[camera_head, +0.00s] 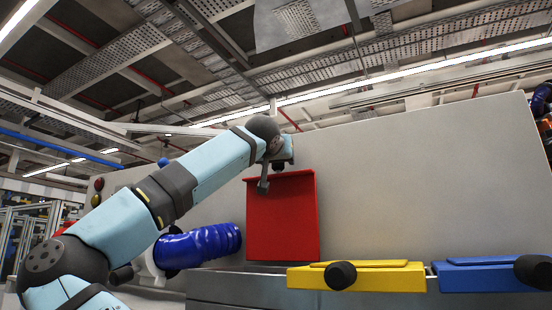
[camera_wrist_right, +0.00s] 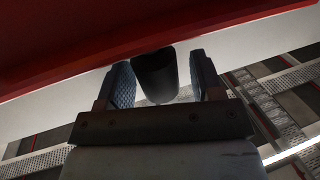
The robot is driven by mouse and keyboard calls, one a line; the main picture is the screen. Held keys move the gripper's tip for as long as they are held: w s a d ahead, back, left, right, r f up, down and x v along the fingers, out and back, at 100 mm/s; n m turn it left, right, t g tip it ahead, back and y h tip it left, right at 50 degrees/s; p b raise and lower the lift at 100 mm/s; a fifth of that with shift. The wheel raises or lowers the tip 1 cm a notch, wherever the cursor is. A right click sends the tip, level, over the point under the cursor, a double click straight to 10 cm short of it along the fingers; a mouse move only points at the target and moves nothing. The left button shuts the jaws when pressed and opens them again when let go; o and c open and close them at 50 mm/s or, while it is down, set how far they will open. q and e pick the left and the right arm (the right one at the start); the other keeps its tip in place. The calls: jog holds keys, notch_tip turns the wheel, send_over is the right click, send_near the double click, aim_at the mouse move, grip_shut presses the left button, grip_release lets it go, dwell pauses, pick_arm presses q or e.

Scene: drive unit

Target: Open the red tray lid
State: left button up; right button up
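The red tray lid (camera_head: 282,222) stands raised, its broad red face toward the head camera. One arm is in the head view; it reaches up from the lower left to the lid's top edge. By the right wrist view I take it to be my right arm, its gripper (camera_head: 275,172) at the lid's upper left. In the right wrist view the red lid (camera_wrist_right: 90,40) crosses the top. A black knob (camera_wrist_right: 155,78) lies between the fingers of the right gripper (camera_wrist_right: 160,60). A gap shows on the knob's right side, so the fingers look open around it. My left gripper is not seen.
A yellow lid (camera_head: 392,277) and a blue lid (camera_head: 480,276), each with a black knob, lie to the right of the red one. A blue ribbed hose (camera_head: 205,245) is close on its left. A large grey panel (camera_head: 420,180) stands behind.

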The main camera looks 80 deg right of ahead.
grip_shut()
jog(key=w+a+f+n+h+b, duration=0.1)
jog(key=w+a+h+b, duration=0.1)
jog(key=a+b, duration=0.5)
jog(key=shift+f+h, duration=0.25)
jog(key=shift+h, duration=0.35)
jog(key=shift+w, duration=0.1)
